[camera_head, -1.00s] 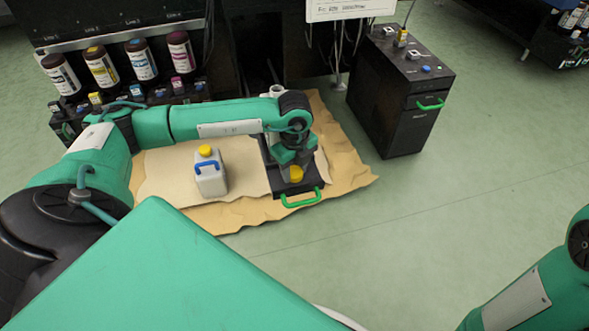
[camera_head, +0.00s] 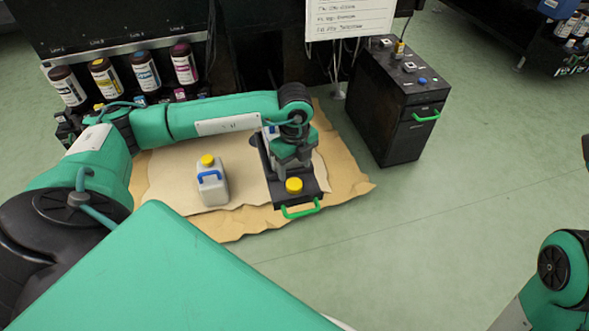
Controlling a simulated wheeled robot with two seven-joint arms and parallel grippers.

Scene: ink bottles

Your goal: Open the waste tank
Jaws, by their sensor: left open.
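A yellow cap (camera_head: 294,185) shows on top of a tank in a black tray (camera_head: 312,187) with a green handle (camera_head: 301,210). Most of the tank is hidden by my left gripper (camera_head: 291,165). The gripper points down just behind the cap, open. Its fingertips are hard to make out, and I cannot tell whether it touches the tank. A grey-white jug (camera_head: 214,189) with a yellow cap and blue handle stands upright to the left. My right arm shows at the lower right edge, with its gripper out of view.
The tray and jug are on brown sheets (camera_head: 240,226) on the green floor. Several ink bottles (camera_head: 146,70) stand in a rack at the back left. A black cabinet (camera_head: 396,125) with a green handle stands at right. The floor at front right is clear.

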